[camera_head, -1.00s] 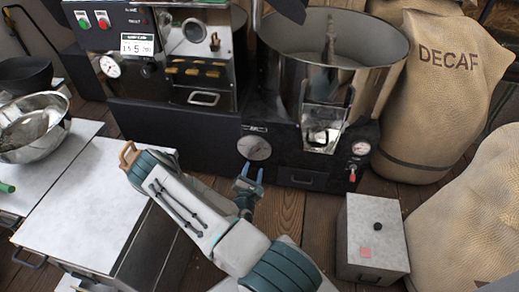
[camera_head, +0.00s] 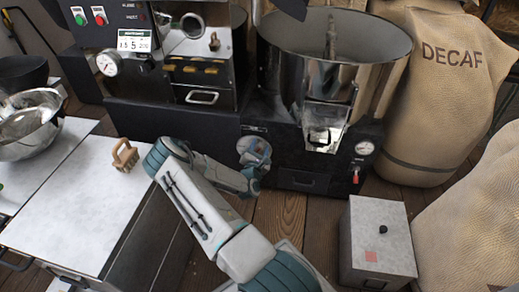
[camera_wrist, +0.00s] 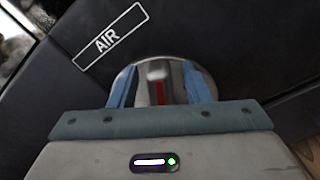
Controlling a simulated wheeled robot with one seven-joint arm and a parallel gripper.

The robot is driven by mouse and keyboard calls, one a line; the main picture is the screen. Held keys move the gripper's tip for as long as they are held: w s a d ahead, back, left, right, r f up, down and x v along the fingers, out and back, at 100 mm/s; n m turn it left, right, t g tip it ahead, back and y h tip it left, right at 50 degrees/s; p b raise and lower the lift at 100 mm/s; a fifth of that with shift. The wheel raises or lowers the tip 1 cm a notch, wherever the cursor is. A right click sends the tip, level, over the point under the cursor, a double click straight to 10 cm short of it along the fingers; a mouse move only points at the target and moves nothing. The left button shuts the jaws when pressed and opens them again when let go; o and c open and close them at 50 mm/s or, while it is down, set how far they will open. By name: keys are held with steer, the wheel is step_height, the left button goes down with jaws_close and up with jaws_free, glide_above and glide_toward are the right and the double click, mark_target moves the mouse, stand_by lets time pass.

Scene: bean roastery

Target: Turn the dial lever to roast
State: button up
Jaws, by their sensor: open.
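The dial (camera_wrist: 180,68) is a round silver plate on the black machine front, beside a white-framed AIR label (camera_wrist: 110,38). Its lever (camera_wrist: 157,72) is a grey bar with a red line, at the middle of the wrist view. My gripper (camera_wrist: 159,82) is open, with one blue finger on each side of the lever and a gap between. In the head view my gripper (camera_head: 258,160) is in front of the dial (camera_head: 250,144) and hides much of it. The dial's markings, including roast, cannot be read.
A steel drum (camera_head: 335,60) stands above the dial, with a small gauge and red-handled valve to its right. A grey box (camera_head: 375,240) stands on the wooden floor at right. A white-topped cabinet (camera_head: 75,215) with a brown brush (camera_head: 124,156) is at left.

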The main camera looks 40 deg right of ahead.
jaws_close()
